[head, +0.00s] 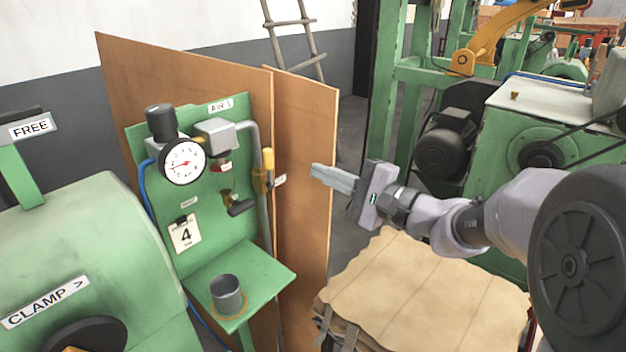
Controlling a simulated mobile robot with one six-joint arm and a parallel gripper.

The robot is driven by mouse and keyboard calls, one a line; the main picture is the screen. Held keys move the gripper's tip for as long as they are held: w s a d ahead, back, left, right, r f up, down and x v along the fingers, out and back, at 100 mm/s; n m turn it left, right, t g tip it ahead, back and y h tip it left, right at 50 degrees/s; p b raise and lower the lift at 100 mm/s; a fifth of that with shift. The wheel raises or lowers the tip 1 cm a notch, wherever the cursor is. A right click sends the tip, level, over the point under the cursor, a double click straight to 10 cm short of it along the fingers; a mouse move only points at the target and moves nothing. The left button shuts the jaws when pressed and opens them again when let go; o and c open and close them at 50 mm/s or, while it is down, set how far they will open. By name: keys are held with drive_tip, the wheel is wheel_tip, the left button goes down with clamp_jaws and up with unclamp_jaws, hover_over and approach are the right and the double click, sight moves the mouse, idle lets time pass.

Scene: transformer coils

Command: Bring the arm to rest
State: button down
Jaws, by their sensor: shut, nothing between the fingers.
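My gripper (334,179) is at the centre right of the head view, held in the air with its fingers pointing left. Its fingers are shut, with nothing between them. My arm reaches in from the right edge and is bent. The gripper is in front of a brown board and to the right of a green air panel (150,218). It appears apart from both, though the exact gap is hard to judge.
A grey cup (227,294) stands on the panel's green shelf (262,270). A pressure gauge (183,162) is above. A stack topped with tan sheets (420,300) lies below my arm. Green machinery (560,130) fills the back right. A green machine (80,250) is at left.

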drive_tip(key=s+a+f+n+g+h, duration=0.1)
drive_tip(key=s+f+n+g+h, duration=0.2)
drive_tip(key=s, duration=0.7)
drive_tip(key=s+f+n+g+h, duration=0.2)
drive_tip(key=s+g, duration=0.1)
drive_tip(key=s, duration=0.7)
drive_tip(key=s+d+f+n+h, duration=0.1)
drive_tip(key=s+d+f+h, duration=0.1)
drive_tip(key=s+d+h, duration=0.2)
drive_tip(key=s+d+f+t+h, duration=0.1)
drive_tip(key=s+d+f+h, duration=0.2)
drive_tip(key=d, duration=0.5)
drive_tip(key=shift+s+d+f+n+h, duration=0.25)
drive_tip(key=shift+s+n+h, duration=0.2)
drive_tip(key=shift+s, duration=0.35)
drive_tip(key=shift+a, duration=0.1)
